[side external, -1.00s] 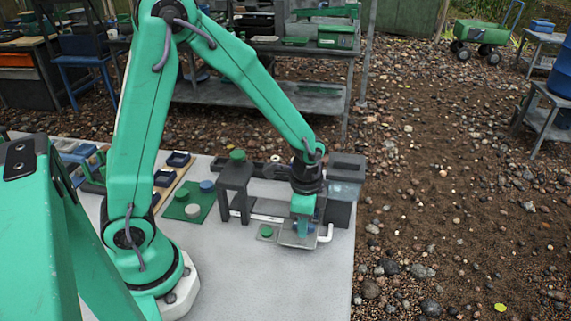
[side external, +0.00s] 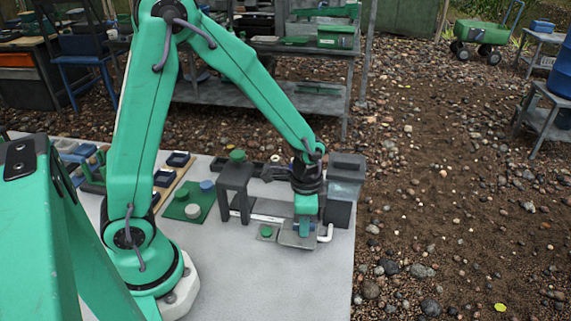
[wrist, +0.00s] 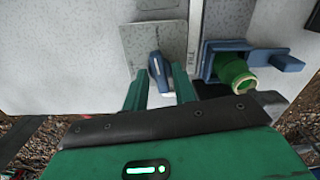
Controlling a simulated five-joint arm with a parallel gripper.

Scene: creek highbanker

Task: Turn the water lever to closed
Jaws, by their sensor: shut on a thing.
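The water lever (wrist: 160,68), a small blue handle with a pale mark, stands on a grey plate (wrist: 140,35) in the wrist view. My gripper (wrist: 160,84) has its two green fingers on either side of the lever and is shut on it. In the side external view my gripper (side external: 304,228) points down over the grey plate (side external: 297,242) near the front right of the white table. There the fingers mostly hide the lever, and its exact angle is hard to tell.
A blue holder with a green fitting (wrist: 235,75) sits close to the right of my fingers. A white bent pipe (side external: 327,234), a green knob (side external: 266,231), a dark stand (side external: 235,190) and a grey box (side external: 345,180) are nearby. The table's front is clear.

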